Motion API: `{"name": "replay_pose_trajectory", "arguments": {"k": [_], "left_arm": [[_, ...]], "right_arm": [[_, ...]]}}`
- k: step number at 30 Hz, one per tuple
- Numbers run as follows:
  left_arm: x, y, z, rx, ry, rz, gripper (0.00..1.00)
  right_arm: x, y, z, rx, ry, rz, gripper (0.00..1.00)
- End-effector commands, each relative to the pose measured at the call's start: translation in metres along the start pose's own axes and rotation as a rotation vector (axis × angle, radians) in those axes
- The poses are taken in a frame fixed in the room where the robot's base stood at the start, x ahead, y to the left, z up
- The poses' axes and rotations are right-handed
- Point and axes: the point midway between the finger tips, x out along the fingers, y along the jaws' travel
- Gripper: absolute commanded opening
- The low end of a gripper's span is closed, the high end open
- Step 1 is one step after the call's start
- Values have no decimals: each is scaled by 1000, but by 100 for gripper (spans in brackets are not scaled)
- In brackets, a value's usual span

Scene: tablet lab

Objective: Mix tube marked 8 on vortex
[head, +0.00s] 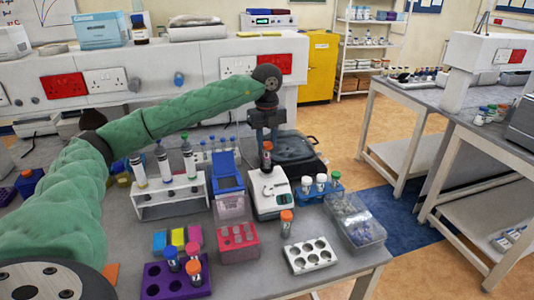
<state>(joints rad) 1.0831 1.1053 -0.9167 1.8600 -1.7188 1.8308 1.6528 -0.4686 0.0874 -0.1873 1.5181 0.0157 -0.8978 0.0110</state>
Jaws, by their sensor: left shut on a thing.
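My left gripper (266,138) reaches in over the bench and points down. It is shut on a tube with an orange-red cap (267,158), which hangs upright. The white vortex mixer (270,194) is directly below, and the tube's lower end is at the mixer's top; I cannot tell whether they touch. No number can be read on the tube. My right gripper is out of view.
An orange-capped tube (286,223) stands in front of the mixer. A blue bin (228,184), a white rack (166,195) and a pink rack (237,242) are to the left. A blue rack (309,194), a clear box (354,222) and a white holed rack (309,255) are to the right.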

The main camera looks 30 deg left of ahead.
Motion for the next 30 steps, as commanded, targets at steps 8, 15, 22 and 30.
{"name": "replay_pose_trajectory", "arguments": {"k": [8,15,22,30], "left_arm": [[2,0,0,0,0,0,15],[4,0,0,0,0,0,15],[5,0,0,0,0,0,15],[7,0,0,0,0,0,15]], "right_arm": [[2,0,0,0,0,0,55],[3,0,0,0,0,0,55],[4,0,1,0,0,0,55],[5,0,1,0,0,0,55]]}}
